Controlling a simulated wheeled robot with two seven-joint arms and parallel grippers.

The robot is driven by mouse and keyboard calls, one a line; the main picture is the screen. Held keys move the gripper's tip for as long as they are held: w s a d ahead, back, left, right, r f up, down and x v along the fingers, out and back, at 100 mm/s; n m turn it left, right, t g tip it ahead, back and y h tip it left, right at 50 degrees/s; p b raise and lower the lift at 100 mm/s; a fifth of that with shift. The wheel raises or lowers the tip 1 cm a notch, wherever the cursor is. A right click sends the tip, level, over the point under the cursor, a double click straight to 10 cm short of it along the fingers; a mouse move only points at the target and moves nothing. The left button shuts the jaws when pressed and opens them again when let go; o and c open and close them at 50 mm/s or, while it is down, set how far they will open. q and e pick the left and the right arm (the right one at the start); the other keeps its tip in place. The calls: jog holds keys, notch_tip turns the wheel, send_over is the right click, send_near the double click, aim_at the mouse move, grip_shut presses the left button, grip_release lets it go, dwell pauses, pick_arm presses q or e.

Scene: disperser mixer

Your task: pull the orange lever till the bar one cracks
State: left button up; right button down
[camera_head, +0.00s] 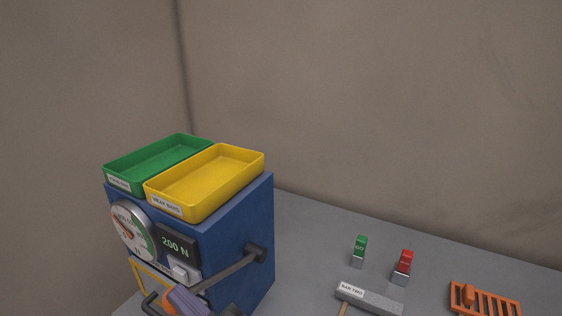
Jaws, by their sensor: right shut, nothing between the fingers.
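The blue testing machine (253,215) stands at the lower left. A dark lever arm (228,271) runs from a pivot on its right side down and left. An orange piece, seemingly the lever's grip (170,299), shows at the bottom beside my right gripper (184,301). The gripper is shut with nothing between its fingers and overlaps the orange piece; I cannot tell whether they touch. Bar one is not visible. My left gripper is out of view.
A green tray (122,179) and a yellow tray labelled weak bars (210,198) sit on the machine. On the grey table (310,225) are a grey bar labelled bar two (378,301), a green block (361,245), a red block (405,262) and an orange slotted rack (490,302).

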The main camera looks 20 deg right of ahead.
jog(key=shift+s+a+f+n+g+y+b, duration=0.15)
jog(key=shift+f+n+g+y+b, duration=0.1)
jog(key=shift+f+n, duration=0.35)
jog(key=shift+s+a+f+n+g+y+b, duration=0.15)
jog(key=shift+f+n+y+b, duration=0.1)
jog(key=shift+f+n, duration=0.3)
jog(key=shift+f, duration=0.1)
dwell(0.4)
dwell(0.4)
